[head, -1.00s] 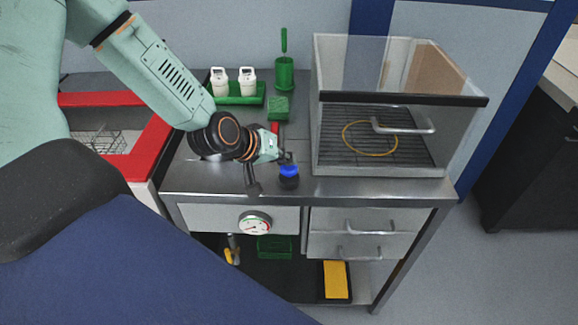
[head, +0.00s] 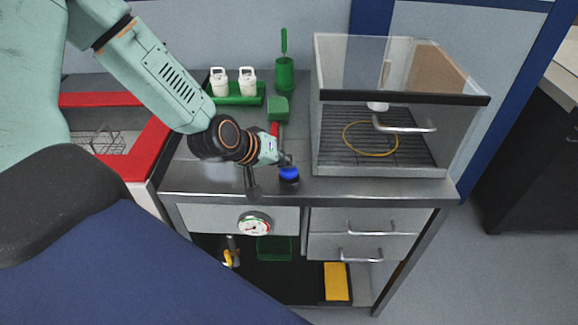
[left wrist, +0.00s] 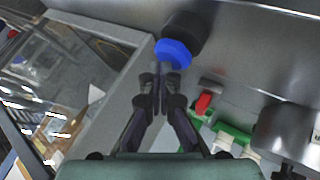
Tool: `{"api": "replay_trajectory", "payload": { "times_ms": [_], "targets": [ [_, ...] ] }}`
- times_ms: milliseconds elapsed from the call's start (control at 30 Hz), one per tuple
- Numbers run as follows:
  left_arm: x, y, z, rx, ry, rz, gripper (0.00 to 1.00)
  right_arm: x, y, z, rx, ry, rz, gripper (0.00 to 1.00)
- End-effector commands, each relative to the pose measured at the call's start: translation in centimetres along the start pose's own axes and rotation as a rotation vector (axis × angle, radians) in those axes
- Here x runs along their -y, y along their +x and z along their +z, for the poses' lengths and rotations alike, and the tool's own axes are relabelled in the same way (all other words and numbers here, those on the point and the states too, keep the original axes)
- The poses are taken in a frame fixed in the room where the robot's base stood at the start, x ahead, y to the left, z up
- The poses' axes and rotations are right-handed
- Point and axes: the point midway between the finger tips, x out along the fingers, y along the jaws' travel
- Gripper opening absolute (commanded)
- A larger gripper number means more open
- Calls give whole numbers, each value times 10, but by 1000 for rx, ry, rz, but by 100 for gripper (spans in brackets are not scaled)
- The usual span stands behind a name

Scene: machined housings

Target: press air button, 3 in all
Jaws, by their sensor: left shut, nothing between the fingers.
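The air button is a round blue cap (head: 289,174) on a black base, standing on the front part of the steel bench top, left of the clear box. It also shows in the left wrist view as a blue cap (left wrist: 173,53) just beyond the fingertips. My left gripper (head: 286,160) is shut and empty, with its tips close behind the cap; I cannot tell whether they touch it. In the left wrist view the two fingers (left wrist: 157,76) are together. My right gripper is not in view.
A clear box (head: 325,140) with a handled front holds a yellow ring (head: 371,139) and a white object (head: 378,106). A green rack (head: 240,98) with two white bottles stands at the back. A round gauge (head: 254,223) is on the bench front.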

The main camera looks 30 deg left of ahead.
Motion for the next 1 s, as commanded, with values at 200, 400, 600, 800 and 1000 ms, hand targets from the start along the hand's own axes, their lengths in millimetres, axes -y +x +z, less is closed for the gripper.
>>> {"api": "replay_trajectory", "payload": {
  "times_ms": [200,400,600,800,1000],
  "targets": [
    [1,1,2,2,0,0,0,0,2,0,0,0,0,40],
    [1,1,2,2,0,0,0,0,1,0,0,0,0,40],
    [-2,-3,-2,2,0,0,0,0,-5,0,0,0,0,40],
    [-8,-11,-8,2,0,0,0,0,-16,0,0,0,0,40],
    [-12,-16,-12,1,0,0,0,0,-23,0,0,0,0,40]
  ]
}}
